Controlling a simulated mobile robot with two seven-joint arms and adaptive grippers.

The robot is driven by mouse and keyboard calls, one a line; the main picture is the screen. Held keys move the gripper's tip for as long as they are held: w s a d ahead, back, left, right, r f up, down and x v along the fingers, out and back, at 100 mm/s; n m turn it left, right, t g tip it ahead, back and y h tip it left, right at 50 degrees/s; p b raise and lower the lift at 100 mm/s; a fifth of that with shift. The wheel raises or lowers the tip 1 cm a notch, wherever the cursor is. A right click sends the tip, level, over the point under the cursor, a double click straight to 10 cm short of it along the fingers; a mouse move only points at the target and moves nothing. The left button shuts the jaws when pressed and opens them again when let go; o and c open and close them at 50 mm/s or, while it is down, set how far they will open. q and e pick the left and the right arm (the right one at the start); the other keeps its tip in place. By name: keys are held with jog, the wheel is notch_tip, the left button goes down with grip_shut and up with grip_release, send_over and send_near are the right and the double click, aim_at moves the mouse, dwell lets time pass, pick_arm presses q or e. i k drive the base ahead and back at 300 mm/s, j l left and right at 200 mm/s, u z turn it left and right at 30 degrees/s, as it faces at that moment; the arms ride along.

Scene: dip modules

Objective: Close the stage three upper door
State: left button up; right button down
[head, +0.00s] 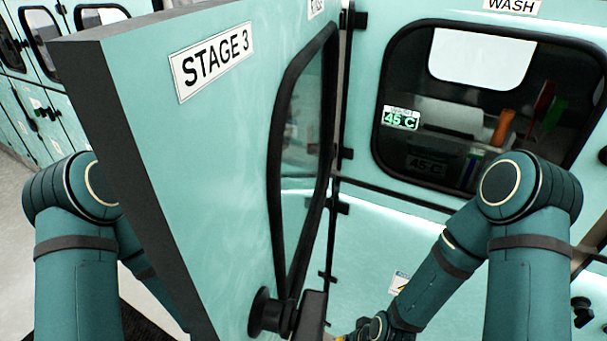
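The stage three upper door (205,150) is a teal panel with a dark edge and a "STAGE 3" label (212,62). It stands swung open toward me, with its hinge side at the cabinet. It has a black-framed window (305,140) and a black round handle (268,312) near the bottom of the picture. My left forearm passes behind the door, so my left gripper is hidden. My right forearm reaches down and left toward the area by the handle. My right gripper does not show clearly at the bottom edge, and I cannot tell whether it touches the door.
Right of the open door is a closed teal door with a "WASH" label (512,5) and a dark window (480,110) showing a "45°C" sign (401,118). Another row of teal cabinets (50,120) stands at the far left, with pale floor (15,205) before it.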

aim_at(196, 181)
jog(key=k+l+u, duration=0.15)
jog(key=k+l, duration=0.2)
jog(key=k+l+u, duration=0.2)
jog(key=k, duration=0.35)
jog(key=i, duration=0.55)
